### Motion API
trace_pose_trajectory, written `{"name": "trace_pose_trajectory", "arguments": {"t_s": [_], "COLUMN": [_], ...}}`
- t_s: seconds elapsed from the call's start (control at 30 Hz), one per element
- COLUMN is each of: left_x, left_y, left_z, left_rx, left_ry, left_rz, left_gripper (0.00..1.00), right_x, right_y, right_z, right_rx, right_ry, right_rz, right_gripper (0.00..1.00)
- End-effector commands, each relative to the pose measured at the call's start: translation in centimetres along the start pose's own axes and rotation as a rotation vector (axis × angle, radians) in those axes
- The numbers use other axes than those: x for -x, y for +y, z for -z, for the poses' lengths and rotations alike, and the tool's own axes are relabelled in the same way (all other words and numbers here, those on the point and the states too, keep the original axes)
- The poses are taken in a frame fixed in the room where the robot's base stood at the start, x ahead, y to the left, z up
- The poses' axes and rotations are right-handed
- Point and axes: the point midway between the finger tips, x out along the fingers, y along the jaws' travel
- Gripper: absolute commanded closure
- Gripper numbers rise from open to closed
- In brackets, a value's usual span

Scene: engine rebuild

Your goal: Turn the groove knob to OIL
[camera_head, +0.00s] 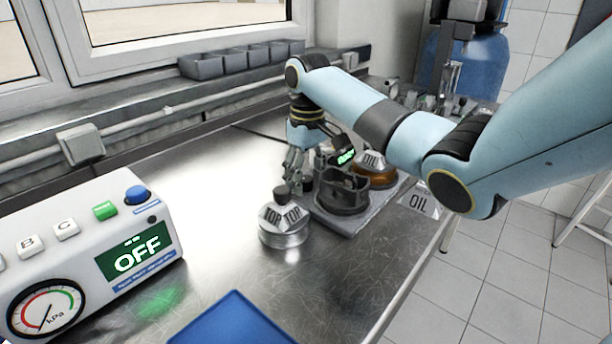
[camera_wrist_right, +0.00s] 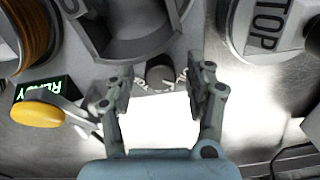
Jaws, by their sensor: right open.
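The groove knob (camera_wrist_right: 160,73) is a small dark round knob on the grey station base in the right wrist view. My right gripper (camera_wrist_right: 157,92) is open, with one finger on either side of the knob in the picture; I see no contact. In the head view the right gripper (camera_head: 294,178) points down at the near left side of the station (camera_head: 352,222). I cannot make out the knob there. My left gripper is not in view.
A metal piston marked TOP (camera_head: 284,241) stands close left of the station. A gauge box reading OFF (camera_head: 138,254) and a blue tray (camera_head: 234,322) are nearer.

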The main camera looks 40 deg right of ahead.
Motion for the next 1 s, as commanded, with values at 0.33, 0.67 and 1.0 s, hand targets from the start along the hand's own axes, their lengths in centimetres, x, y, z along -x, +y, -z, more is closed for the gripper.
{"name": "trace_pose_trajectory", "arguments": {"t_s": [0.33, 0.67, 1.0], "left_x": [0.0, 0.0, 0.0], "left_y": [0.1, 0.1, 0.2], "left_z": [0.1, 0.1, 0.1], "left_rx": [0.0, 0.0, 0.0], "left_ry": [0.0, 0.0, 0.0], "left_rz": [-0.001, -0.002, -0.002], "left_gripper": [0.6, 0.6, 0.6], "right_x": [5.4, 7.4, 7.4], "right_y": [0.0, 0.0, 0.0], "right_z": [0.1, 0.0, 0.0], "right_rx": [0.001, 0.0, 0.0], "right_ry": [0.004, 0.0, 0.0], "right_rz": [-0.001, 0.0, 0.0], "right_gripper": [0.46, 0.46, 0.46]}}
